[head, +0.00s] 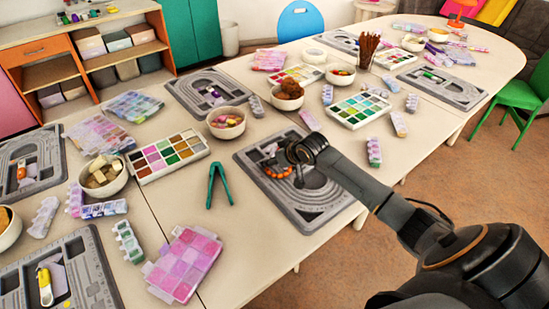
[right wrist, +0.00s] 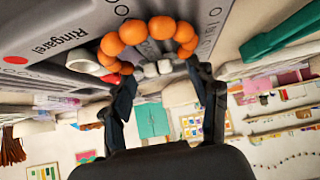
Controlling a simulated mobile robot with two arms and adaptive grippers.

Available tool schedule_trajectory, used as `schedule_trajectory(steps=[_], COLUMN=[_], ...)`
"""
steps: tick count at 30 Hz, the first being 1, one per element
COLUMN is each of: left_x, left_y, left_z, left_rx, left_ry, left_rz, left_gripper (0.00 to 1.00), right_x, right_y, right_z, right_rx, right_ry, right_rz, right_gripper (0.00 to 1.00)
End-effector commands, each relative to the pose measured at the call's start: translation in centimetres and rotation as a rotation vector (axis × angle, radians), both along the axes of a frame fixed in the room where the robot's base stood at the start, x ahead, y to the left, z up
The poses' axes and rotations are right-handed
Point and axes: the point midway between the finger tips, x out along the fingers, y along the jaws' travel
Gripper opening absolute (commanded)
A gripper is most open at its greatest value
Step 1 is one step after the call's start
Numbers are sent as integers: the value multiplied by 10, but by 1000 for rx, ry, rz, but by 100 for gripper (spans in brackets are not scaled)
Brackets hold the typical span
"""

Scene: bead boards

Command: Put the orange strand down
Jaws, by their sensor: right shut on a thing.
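The orange strand (head: 278,172) is a curved row of round orange beads over the left part of a grey bead board (head: 300,215). In the right wrist view the strand (right wrist: 148,30) arches beyond my fingertips, with several white or grey beads (right wrist: 150,70) at its near side. My right gripper (head: 298,172) is over the same board; its fingers (right wrist: 163,72) are shut on the strand from both sides. I cannot tell whether the strand touches the board. The wrist view also shows the board (right wrist: 75,30) with printed lettering. My left gripper is not in view.
Green tweezers (head: 216,184) stand out left of the board. A bowl of colourful pieces (head: 226,122), a bead palette (head: 167,154) and a pink bead box (head: 184,264) are nearby.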

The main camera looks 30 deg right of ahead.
Motion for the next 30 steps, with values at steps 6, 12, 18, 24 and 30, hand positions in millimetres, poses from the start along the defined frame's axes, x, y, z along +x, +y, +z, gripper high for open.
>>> schedule_trajectory(steps=[6, 12, 18, 24, 30], left_x=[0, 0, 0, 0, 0], left_y=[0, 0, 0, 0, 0], left_z=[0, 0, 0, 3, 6], left_rx=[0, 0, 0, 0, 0], left_ry=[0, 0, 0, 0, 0], left_rz=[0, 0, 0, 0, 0], left_gripper=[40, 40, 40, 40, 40], right_x=[0, 0, -1, -18, -48], right_y=[0, 0, 0, -2, -3], right_z=[-1, -1, 1, 19, 48], right_rx=[0, 1, 0, -1, -4], right_ry=[0, 0, 0, -1, 0], right_rz=[0, 1, 0, 1, 2], right_gripper=[80, 82, 82, 82, 82])
